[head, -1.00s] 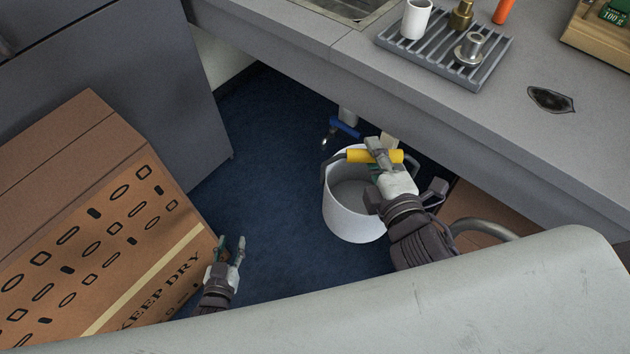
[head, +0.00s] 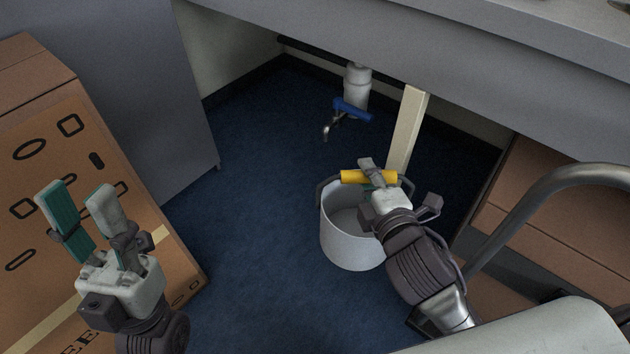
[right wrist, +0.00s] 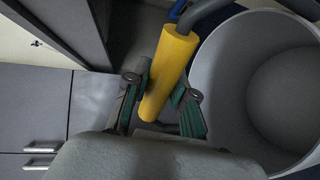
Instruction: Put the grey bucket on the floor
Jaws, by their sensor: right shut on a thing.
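The grey bucket (head: 351,240) hangs upright by its handle in the head view, over the blue floor (head: 255,215). I cannot tell for sure whether its base touches the floor. My right gripper (head: 372,180) is shut on the yellow handle grip (head: 352,176). In the right wrist view, the yellow grip (right wrist: 168,72) sits between the two fingers, with the open, empty bucket (right wrist: 225,75) to the right. My left gripper (head: 78,215) is open and empty in front of the cardboard box at the left.
A pipe with a blue-handled valve (head: 352,110) comes down under the counter (head: 460,70). A pale post (head: 406,130) stands behind the bucket. Cardboard boxes (head: 535,205) and a metal tube (head: 530,190) are at the right. The floor left of the bucket is clear.

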